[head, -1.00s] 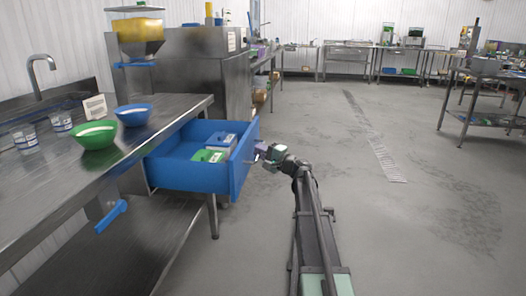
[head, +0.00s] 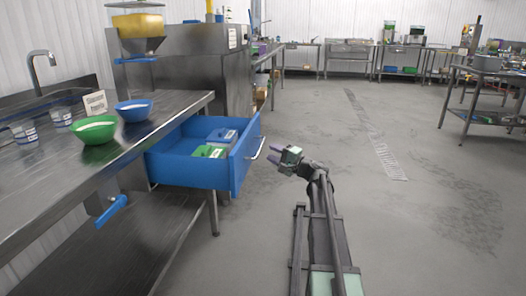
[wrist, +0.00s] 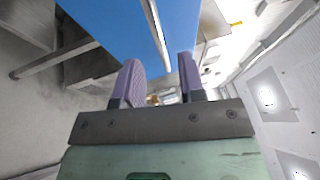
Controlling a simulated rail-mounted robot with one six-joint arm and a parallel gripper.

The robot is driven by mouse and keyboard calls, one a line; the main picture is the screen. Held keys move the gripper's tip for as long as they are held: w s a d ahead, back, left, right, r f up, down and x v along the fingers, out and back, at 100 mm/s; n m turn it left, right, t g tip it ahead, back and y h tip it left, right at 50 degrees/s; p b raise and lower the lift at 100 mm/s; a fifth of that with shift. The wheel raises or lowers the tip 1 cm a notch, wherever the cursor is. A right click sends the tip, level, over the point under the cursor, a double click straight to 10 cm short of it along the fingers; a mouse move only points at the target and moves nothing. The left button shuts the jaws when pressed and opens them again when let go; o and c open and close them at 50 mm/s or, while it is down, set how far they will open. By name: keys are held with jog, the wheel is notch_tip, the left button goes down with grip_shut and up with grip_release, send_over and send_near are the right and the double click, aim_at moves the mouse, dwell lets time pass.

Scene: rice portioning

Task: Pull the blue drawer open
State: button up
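The blue drawer (head: 187,172) stands pulled out from under the steel counter in the head view, with a blue box (head: 221,137) and a green box (head: 208,152) inside. Its front carries a silver bar handle (head: 253,149), which also shows in the wrist view (wrist: 156,32) beyond the fingers. My gripper (head: 276,153) is just right of the drawer front, apart from the handle. In the wrist view its two purple fingers (wrist: 160,82) are spread with nothing between them.
On the steel counter (head: 60,190) stand a green bowl (head: 94,131), a blue bowl (head: 134,111) and clear cups (head: 24,132). A second blue handle (head: 112,210) is below the counter edge. The floor (head: 400,220) to the right is clear.

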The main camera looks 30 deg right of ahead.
jog(key=v, duration=0.5)
jog(key=s+a+f+n+g+h, duration=0.2)
jog(key=s+a+f+n+g, duration=0.2)
jog(key=s+a+f+g, duration=0.4)
jog(key=s+a+f+n+g+h, duration=0.25)
jog(key=s+a+f+g, duration=0.3)
jog(key=a+f, duration=0.45)
jog(key=s+a+f+n+g+h, duration=0.1)
jog(key=s+a+n+g+h, duration=0.15)
jog(key=s+a, duration=0.45)
jog(key=s+a+f+n+g+h, duration=0.1)
jog(key=s+a+n+h, duration=0.3)
jog(key=a, duration=0.5)
notch_tip(320, 180, up, 36)
jog(key=y+p, duration=0.1)
jog(key=p, duration=3.5)
jog(key=shift+s+d+r, duration=0.2)
jog(key=shift+s+d, duration=0.05)
jog(key=shift+s, duration=0.1)
